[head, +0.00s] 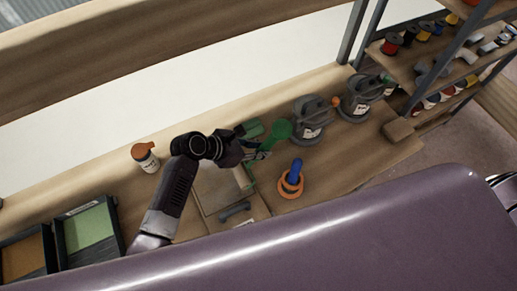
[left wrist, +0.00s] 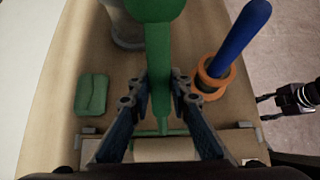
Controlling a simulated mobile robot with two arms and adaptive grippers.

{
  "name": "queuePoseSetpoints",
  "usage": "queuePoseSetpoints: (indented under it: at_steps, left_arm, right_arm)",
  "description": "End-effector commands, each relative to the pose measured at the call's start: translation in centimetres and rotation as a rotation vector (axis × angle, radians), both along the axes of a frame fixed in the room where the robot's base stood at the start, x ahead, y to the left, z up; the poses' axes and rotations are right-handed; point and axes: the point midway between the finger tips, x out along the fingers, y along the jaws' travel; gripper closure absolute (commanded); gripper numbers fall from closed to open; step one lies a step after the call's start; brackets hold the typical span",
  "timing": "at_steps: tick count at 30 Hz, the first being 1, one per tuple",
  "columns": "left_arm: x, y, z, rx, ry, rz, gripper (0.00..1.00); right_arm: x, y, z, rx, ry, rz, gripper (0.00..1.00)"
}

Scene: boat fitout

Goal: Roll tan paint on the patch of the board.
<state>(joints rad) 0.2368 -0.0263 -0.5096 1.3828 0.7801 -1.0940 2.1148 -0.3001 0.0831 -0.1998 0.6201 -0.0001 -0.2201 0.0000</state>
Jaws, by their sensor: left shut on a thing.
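My left gripper (head: 257,152) is shut on the green handle of a paint roller (head: 281,130). In the left wrist view the handle stands between the fingers (left wrist: 160,95), and a pale beige roller sleeve (left wrist: 165,150) shows at its lower end. The sleeve is over or beside the board (head: 211,188); I cannot tell whether it touches. The board's patch is not clearly visible, partly behind my arm. A tray with tan-brown paint (head: 22,257) is at the far left. My right gripper (left wrist: 262,107) shows at the right of the left wrist view, open and empty.
A tray of green paint (head: 90,228) is beside the tan one. A blue handle (head: 296,171) stands in an orange ring (head: 290,189). A shelf rack (head: 425,65) stands right.

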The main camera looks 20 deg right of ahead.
Motion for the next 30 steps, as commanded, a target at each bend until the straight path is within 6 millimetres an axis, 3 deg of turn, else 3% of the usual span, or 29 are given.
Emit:
queuePoseSetpoints:
  at_steps: [5,15,26,30]
  left_arm:
    - [-0.1,0.6,0.0,-0.001,-0.001,0.001,1.00]
    - [-0.8,4.4,-0.1,0.000,-0.001,0.001,1.00]
    - [-0.9,4.8,-0.1,0.000,0.000,0.000,1.00]
    - [-1.1,5.8,-0.2,0.002,0.001,0.001,1.00]
  right_arm:
    - [0.0,0.0,0.0,0.000,0.000,0.000,0.60]
    - [0.0,0.1,0.0,0.001,0.000,0.000,0.60]
    - [0.0,0.6,0.0,0.008,0.000,-0.002,0.60]
    - [0.0,0.6,0.0,0.006,0.000,-0.002,0.60]
